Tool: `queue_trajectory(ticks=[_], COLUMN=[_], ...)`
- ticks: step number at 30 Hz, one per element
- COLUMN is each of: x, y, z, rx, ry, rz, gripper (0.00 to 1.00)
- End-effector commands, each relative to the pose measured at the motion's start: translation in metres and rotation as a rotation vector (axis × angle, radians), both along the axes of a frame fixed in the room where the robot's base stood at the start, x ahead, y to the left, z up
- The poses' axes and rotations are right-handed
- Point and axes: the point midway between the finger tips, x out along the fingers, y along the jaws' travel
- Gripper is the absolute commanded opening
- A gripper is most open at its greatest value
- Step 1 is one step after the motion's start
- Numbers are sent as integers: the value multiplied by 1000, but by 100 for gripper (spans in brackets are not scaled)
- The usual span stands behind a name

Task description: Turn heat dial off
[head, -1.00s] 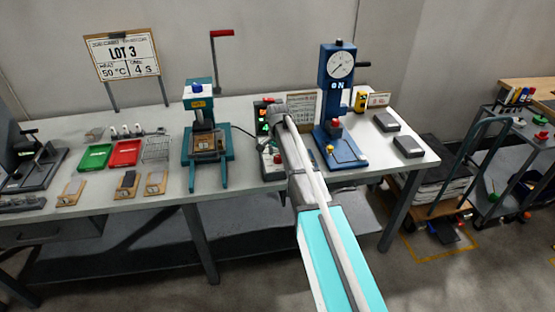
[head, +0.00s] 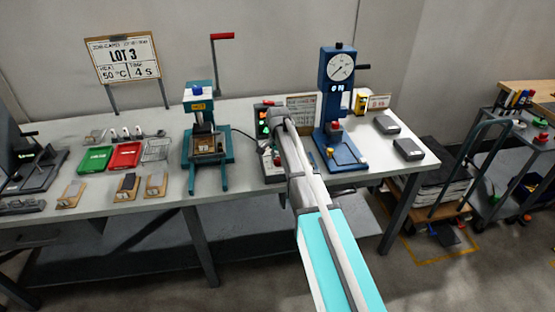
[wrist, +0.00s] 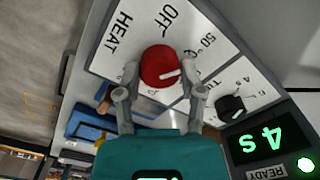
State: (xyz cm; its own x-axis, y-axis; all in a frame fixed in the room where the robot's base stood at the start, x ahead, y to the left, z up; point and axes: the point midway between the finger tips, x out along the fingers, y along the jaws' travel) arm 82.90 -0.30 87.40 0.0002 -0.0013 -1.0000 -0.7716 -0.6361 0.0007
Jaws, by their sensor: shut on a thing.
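The red heat dial (wrist: 158,62) is in the middle of the wrist view, on a white panel (wrist: 110,62) lettered HEAT, OFF and 50 °C. Its white pointer line points right in the picture, away from OFF, which is above the dial. The marking it points at is partly hidden by a finger. My gripper (wrist: 160,70) has a finger on each side of the dial and is shut on it. In the head view my arm covers much of the control box (head: 262,120), and my fingertips are hidden.
A smaller black dial (wrist: 231,108) and a green 4 s display (wrist: 262,141) are beside the heat dial. In the head view, a teal press (head: 205,145) stands left of the box and a blue press (head: 336,70) right.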

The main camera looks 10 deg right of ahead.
Motion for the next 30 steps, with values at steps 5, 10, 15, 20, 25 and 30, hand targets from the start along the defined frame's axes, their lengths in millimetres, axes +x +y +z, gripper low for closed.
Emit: queue_trajectory(ticks=[5,10,15,20,25,30], x=[0,0,0,0,0,0], y=[0,0,0,0,0,0], z=[0,0,0,0,0,0], rx=[4,4,3,3,3,3], ry=[0,1,0,0,0,1], rz=[39,117,236,376,537,697], gripper=[3,3,3,3,3,3])
